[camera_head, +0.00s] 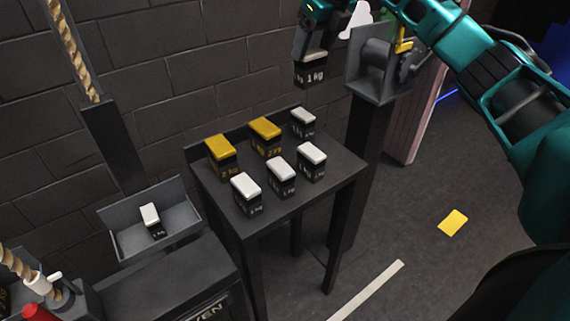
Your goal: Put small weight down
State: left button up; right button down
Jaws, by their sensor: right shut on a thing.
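My right gripper (312,50) is at the top middle, shut on a small black weight (311,74) marked 1 kg. It holds the weight in the air, above and behind the dark table (262,221). On the table stand several small white-topped weights, one at the front left (246,193), and two yellow-topped weights, one at the left (221,155) and one farther back (265,135). Another white-topped weight (152,220) sits in a grey tray (122,242) at the left. My left gripper is not in view.
A grey bracket on a dark post (366,160) stands right of the table. A rope (72,45) hangs at the upper left, and a dark box (180,290) is at the lower left. A yellow patch (453,222) lies on the open floor at the right.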

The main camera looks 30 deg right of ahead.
jog(key=shift+f, duration=0.35)
notch_tip(320, 180, down, 18)
jog(key=shift+f+b, duration=0.25)
jog(key=shift+b, duration=0.55)
jog(key=shift+f, duration=0.1)
jog(key=c, duration=0.5)
grip_release()
jog(key=shift+f, duration=0.25)
jog(key=o, duration=0.4)
jog(key=shift+s, duration=0.1)
jog(key=shift+r, duration=0.15)
